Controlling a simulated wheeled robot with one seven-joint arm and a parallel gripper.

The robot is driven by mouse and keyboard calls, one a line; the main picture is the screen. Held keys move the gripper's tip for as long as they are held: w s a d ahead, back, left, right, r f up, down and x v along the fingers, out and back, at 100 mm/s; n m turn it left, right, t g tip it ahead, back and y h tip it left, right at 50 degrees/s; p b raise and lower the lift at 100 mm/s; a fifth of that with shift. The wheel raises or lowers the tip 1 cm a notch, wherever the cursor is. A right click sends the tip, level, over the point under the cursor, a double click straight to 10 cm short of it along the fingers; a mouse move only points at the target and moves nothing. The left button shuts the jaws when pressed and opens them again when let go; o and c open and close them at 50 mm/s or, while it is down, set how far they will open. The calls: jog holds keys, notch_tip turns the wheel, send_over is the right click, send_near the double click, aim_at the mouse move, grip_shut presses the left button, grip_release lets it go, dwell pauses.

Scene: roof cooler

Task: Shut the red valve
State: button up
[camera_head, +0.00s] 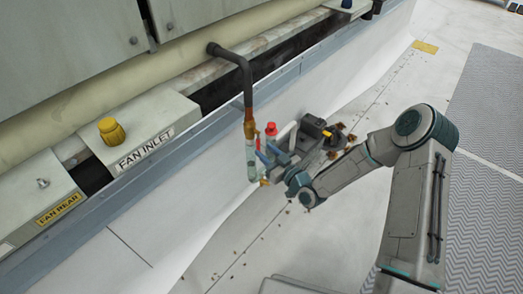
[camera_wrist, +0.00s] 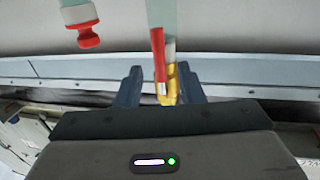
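The red valve has a flat red lever (camera_wrist: 159,60) lying along a pale pipe and a yellow brass body (camera_wrist: 171,84), seen in the upper middle of the wrist view. In the head view its red lever (camera_head: 257,141) is small and partly hidden by my gripper. My gripper (camera_wrist: 158,84) has its two dark blue fingers apart, one on each side of the valve's lower end; the right finger is closer to the brass body. I cannot tell whether either finger touches it. In the head view, my gripper (camera_head: 265,156) is beside the pipes.
A separate red cap (camera_head: 270,129) tops a pale pipe beside the valve; it also shows in the wrist view (camera_wrist: 88,36). A dark elbow pipe (camera_head: 245,75) comes down from the wall. A yellow knob (camera_head: 111,131) sits on the fan inlet box. A blue-grey ledge (camera_head: 180,145) runs behind.

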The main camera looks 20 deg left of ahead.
aim_at(259, 146)
jog(key=shift+b+x, duration=0.3)
jog(key=shift+x, duration=1.35)
grip_shut()
